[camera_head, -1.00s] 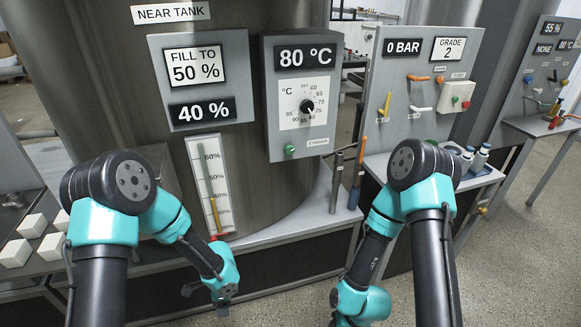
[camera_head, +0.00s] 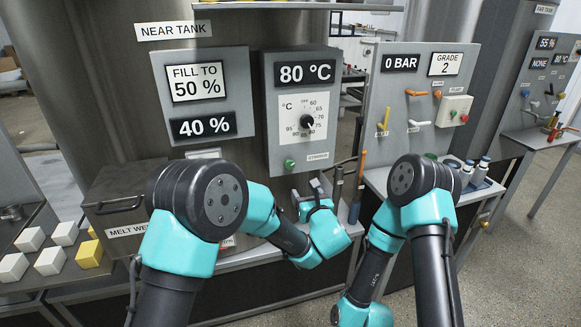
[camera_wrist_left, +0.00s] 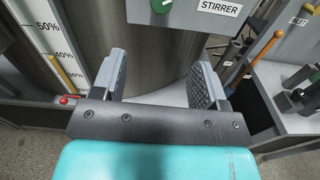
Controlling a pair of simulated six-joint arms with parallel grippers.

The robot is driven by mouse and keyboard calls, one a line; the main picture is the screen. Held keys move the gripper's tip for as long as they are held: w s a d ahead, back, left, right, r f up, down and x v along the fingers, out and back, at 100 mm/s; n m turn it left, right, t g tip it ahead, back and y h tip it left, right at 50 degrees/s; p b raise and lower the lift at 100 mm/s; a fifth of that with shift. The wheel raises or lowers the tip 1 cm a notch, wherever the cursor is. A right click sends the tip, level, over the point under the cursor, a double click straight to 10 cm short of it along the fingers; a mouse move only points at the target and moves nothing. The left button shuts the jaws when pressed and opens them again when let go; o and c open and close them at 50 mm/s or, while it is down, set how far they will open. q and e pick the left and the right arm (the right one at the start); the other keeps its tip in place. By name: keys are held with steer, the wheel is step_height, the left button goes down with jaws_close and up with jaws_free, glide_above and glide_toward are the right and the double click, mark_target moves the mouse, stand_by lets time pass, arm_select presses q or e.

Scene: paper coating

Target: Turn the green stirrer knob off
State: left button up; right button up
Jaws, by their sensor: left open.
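The green stirrer knob (camera_head: 289,163) sits at the lower left of the grey 80 °C panel (camera_head: 272,120), left of a white STIRRER label (camera_head: 318,156). My left gripper (camera_head: 306,192) is open and empty, a little below the knob and apart from it. In the left wrist view the knob (camera_wrist_left: 161,6) is cut by the top edge, above the gap between the two spread fingers (camera_wrist_left: 157,78). A white mark shows on its face. My right gripper is outside the frames; only its arm shows at the lower right of the head view.
A black temperature dial (camera_head: 306,121) is above the knob. Upright rods, one orange-topped (camera_head: 361,165), stand right of my left gripper. The level gauge (camera_wrist_left: 60,60) with a red-tipped valve (camera_wrist_left: 66,99) is on its left.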

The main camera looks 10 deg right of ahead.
mark_target(290, 165)
arm_select(q)
steer(key=shift+d+r, duration=0.1)
stand_by(0.3)
steer(key=w, duration=0.5)
steer(key=w+a, duration=0.1)
steer(key=w, duration=0.5)
steer(key=w+a, duration=0.1)
steer(key=w, duration=0.5)
steer(key=shift+w, duration=0.1)
steer(key=c, duration=0.9)
